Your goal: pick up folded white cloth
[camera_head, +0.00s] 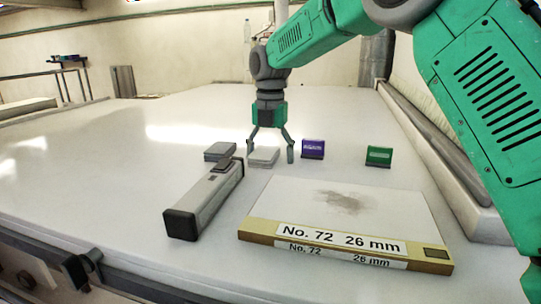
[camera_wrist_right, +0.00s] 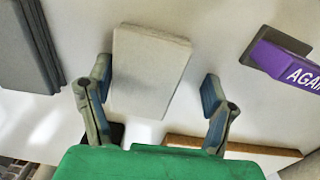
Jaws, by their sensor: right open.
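The folded white cloth (camera_head: 263,158) is a flat, pale, squarish stack lying on the white table near its middle. It also shows in the right wrist view (camera_wrist_right: 148,72). My right gripper (camera_head: 270,151) points down over it, fingers spread. In the wrist view my right gripper (camera_wrist_right: 157,88) has one finger close to the cloth's left edge and the other apart from its right side, with a gap. The gripper holds nothing. My left gripper is in neither view.
A darker grey folded stack (camera_head: 219,150) lies just left of the cloth. A long grey tool with black ends (camera_head: 205,203) and a board labelled No. 72 26 mm (camera_head: 375,215) lie in front. Purple (camera_head: 313,148) and green (camera_head: 378,156) blocks stand right. The far table is clear.

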